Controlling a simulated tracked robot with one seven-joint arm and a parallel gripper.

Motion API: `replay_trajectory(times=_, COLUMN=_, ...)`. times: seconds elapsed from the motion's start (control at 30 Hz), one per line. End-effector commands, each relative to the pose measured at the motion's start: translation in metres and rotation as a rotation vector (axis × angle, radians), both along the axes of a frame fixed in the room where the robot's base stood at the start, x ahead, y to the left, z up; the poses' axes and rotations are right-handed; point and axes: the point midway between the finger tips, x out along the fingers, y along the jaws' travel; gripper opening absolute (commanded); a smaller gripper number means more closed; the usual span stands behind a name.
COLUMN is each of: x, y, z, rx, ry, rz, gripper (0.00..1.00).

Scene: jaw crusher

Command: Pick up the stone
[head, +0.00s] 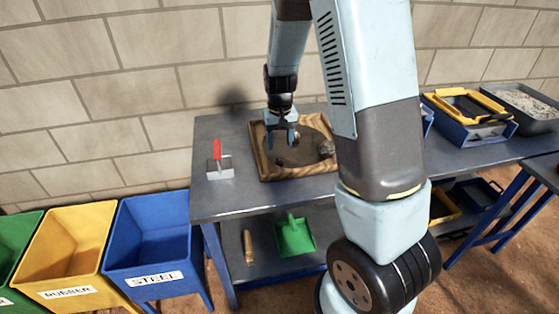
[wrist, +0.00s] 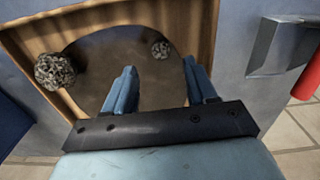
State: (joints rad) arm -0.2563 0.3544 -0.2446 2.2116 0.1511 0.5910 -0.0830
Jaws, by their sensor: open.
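My gripper (head: 281,139) is above a wooden tray on the workbench, pointing down, its jaws apart and empty. In the wrist view, its two blue fingers (wrist: 159,66) show a gap between them. A small speckled grey stone (wrist: 161,49) lies on the tray's dark brown floor, just beyond the fingertips; it shows as a small dark lump (head: 280,161) in the head view. A larger speckled stone (wrist: 55,70) sits near the tray's edge, to the left in the wrist view and at the right of the tray (head: 326,148) in the head view. Neither stone is touched.
The wooden tray (head: 263,168) has raised walls around the stones. A red-handled trowel (head: 218,160) lies to its left. Blue STEEL (head: 152,250) and yellow RUBBER (head: 62,255) bins stand at lower left. A yellow-framed box (head: 468,112) and a gravel tray (head: 525,103) stand at right.

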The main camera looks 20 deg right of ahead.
Motion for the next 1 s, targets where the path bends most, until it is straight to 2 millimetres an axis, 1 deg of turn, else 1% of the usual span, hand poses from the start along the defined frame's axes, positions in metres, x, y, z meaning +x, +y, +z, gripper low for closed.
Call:
replay_trajectory(times=0.03, x=0.0, y=0.0, z=-0.005, rx=0.0, ry=0.001, rz=-0.001, gripper=0.57)
replay_trajectory(times=0.27, x=0.0, y=0.0, z=-0.017, rx=0.0, ry=0.001, rz=0.0, gripper=0.57)
replay_trajectory(times=0.5, x=0.002, y=0.0, z=-0.047, rx=0.0, ry=0.003, rz=0.0, gripper=0.57)
replay_trajectory(times=0.6, x=0.002, y=0.0, z=-0.056, rx=0.0, ry=0.002, rz=0.0, gripper=0.57)
replay_trajectory(times=0.7, x=0.002, y=0.001, z=-0.062, rx=0.0, ry=0.0, rz=0.0, gripper=0.57)
replay_trajectory(times=0.93, x=0.002, y=0.001, z=-0.062, rx=0.0, ry=0.0, rz=0.0, gripper=0.57)
replay_trajectory(times=0.97, x=0.002, y=0.001, z=-0.062, rx=0.0, ry=0.0, rz=0.0, gripper=0.56)
replay_trajectory(times=1.0, x=0.002, y=0.0, z=-0.062, rx=0.0, ry=0.0, rz=0.0, gripper=0.52)
